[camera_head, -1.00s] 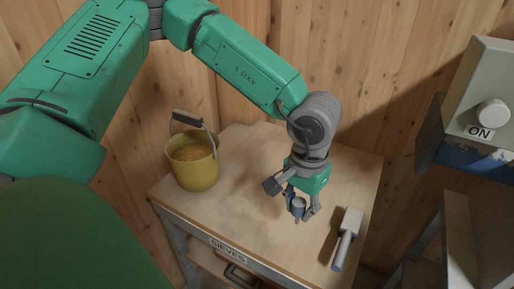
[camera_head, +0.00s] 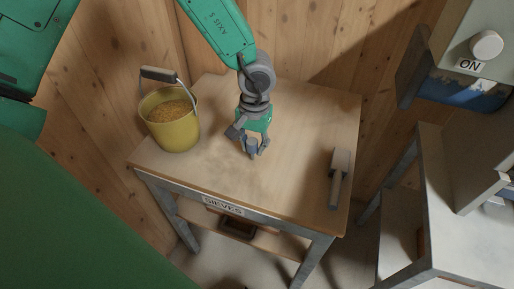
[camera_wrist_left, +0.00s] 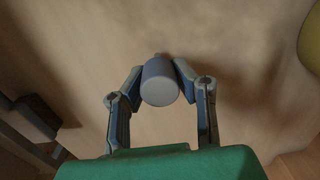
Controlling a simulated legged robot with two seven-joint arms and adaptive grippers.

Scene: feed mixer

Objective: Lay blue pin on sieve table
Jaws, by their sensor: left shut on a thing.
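My left gripper (camera_head: 253,149) is over the sieve table (camera_head: 285,186), right of the yellow bucket. In the left wrist view the gripper (camera_wrist_left: 160,80) is shut on a short blue-grey cylinder, the blue pin (camera_wrist_left: 160,84), with one finger on each side. The pin's round pale end faces the wrist camera. In the head view the pin (camera_head: 252,151) is small and partly hidden by the fingers. It is low over the tabletop, and I cannot tell whether it touches. My right gripper is not in view.
A yellow bucket of grain (camera_head: 172,122) stands at the table's left. A grey-handled scoop or brush (camera_head: 338,180) lies near the right edge. A machine with an ON knob (camera_head: 487,45) stands at the right. The table's middle and front are clear.

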